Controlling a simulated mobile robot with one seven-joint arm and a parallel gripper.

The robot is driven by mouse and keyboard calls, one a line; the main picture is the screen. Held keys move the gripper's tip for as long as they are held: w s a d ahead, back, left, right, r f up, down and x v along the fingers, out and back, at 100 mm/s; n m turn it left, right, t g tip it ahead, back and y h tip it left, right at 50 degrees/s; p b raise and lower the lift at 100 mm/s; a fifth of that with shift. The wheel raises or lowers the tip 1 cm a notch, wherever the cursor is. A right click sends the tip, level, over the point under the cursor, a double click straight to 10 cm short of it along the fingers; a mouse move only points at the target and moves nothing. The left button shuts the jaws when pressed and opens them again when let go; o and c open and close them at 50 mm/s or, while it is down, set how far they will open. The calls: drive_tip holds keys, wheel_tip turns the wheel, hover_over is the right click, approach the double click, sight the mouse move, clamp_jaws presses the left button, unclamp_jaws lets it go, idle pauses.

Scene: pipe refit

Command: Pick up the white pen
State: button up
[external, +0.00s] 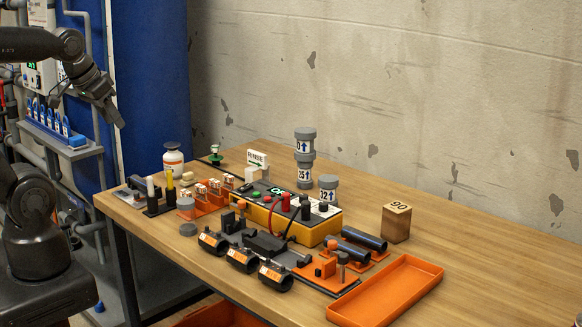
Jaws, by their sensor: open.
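The white pen (151,188) stands upright in a small black holder (158,209) near the left end of the wooden table. A yellow pen (170,190) stands beside it on the right in the same holder. My gripper (113,115) is at the upper left in the external view, above and to the left of the pens, well apart from them. It is open, and nothing shows between its fingers. The lower part of the white pen is hidden in the holder.
A white bottle (173,161) stands behind the pens. Right of them are a jar (186,208), an orange rack (215,195) and a yellow tester box (290,222). Grey pipe fittings (305,158) are stacked behind. An empty orange tray (388,291) lies front right. A blue panel (150,80) stands behind my arm.

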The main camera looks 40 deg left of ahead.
drive_tip(key=m+g, duration=0.3)
drive_tip(key=g, duration=0.3)
approach(149, 177)
drive_tip(key=shift+s+d+f, duration=0.15)
wheel_tip(149, 177, down, 11)
drive_tip(key=shift+r, duration=0.15)
clamp_jaws()
idle(0.4)
